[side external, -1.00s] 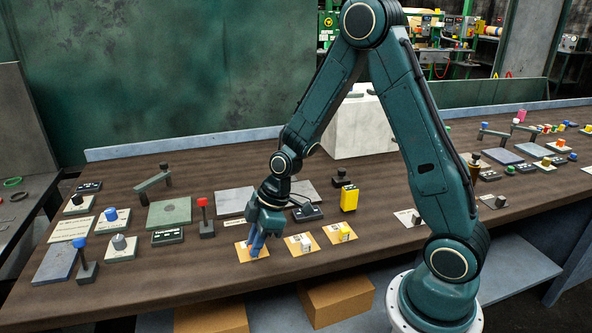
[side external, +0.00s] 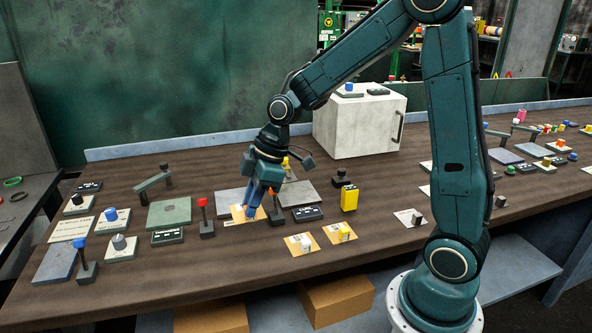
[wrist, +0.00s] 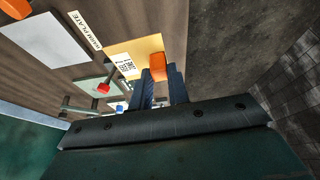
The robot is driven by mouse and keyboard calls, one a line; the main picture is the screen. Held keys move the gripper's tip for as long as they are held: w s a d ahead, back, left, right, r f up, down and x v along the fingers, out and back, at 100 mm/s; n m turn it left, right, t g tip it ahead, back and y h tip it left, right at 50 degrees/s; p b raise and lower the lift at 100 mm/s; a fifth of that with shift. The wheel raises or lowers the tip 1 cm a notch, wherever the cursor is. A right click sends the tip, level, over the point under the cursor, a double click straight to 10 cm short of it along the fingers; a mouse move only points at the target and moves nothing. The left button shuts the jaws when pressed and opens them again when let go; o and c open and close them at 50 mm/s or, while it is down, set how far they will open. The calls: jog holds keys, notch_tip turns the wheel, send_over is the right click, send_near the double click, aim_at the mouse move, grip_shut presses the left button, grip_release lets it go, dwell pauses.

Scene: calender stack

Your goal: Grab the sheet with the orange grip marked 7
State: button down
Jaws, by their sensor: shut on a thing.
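My gripper (side external: 251,208) is shut on the orange grip (wrist: 157,67) of a tan sheet. The wrist view shows this grip between the two blue fingers (wrist: 163,86). The sheet (side external: 238,214) hangs out from the fingers and appears raised over the table, in front of the grey plates. A white printed label shows on the sheet (wrist: 147,44) in the wrist view; I cannot read a 7. Two other tan sheets lie on the table to the right, one with a pale grip (side external: 302,243) and one with a yellow grip (side external: 340,232).
A red-topped lever (side external: 206,218) stands just left of the held sheet, and an orange-topped lever (side external: 276,213) just right. A grey plate (side external: 298,194) lies behind. A yellow block (side external: 349,198) stands farther right. The front table edge left of the sheets is clear.

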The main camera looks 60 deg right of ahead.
notch_tip(320, 180, up, 9)
dwell(0.3)
jog(key=shift+w+d+f, duration=0.1)
jog(key=shift+f, duration=0.05)
dwell(0.5)
